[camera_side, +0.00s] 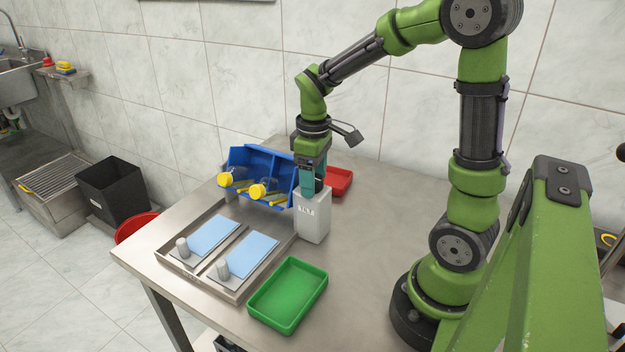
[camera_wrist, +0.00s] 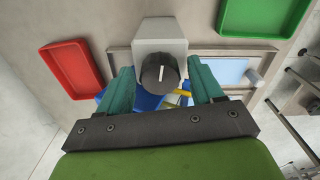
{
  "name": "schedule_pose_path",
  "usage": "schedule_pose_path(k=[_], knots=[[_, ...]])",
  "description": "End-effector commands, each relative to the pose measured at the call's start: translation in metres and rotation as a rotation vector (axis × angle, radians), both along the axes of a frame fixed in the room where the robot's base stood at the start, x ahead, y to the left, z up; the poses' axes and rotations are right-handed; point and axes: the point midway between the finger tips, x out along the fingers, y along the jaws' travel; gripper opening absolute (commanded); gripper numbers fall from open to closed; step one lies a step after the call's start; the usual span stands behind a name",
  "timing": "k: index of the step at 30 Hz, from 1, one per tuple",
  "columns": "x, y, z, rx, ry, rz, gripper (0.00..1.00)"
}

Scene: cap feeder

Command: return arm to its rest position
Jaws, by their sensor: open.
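My gripper (camera_side: 312,188) points down at the top of a light grey box (camera_side: 312,222) with lettering on its front. In the wrist view my gripper (camera_wrist: 159,66) is open, its teal fingers on either side of a round black knob (camera_wrist: 160,75) with a white mark. Gaps show between the knob and both fingers, and nothing is held. The grey box also shows in the wrist view (camera_wrist: 160,32). My arm is bent, reaching from its base at the right over to the box.
A blue divided bin (camera_side: 262,160) holds yellow-capped jars (camera_side: 258,190) behind a metal tray (camera_side: 235,292) with two light blue pads and white cylinders. A green tray (camera_side: 288,295) lies in front, a red tray (camera_side: 339,181) behind. The table's middle right is clear.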

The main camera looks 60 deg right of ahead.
Motion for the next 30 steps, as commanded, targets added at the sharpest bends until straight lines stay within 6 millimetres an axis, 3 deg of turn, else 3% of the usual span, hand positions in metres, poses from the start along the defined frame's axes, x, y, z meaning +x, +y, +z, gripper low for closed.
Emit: schedule_pose_path(k=[6,15,17,20,26,27,30], knots=[[0.0000,0.0000,0.0000,0.000,0.000,0.010,0.66],[0.0000,0.0000,0.0000,0.000,0.000,0.008,0.20],[0.0001,0.0000,0.0000,0.000,0.000,0.008,0.15],[0.0001,0.0001,0.0000,0.000,0.000,-0.031,0.15],[0.0001,0.0003,0.0000,0.000,0.000,-0.270,0.15],[0.0002,0.0002,0.0000,0.000,0.000,-0.293,0.48],[0.0001,0.0001,0.0000,0.000,0.000,-0.287,0.63]])
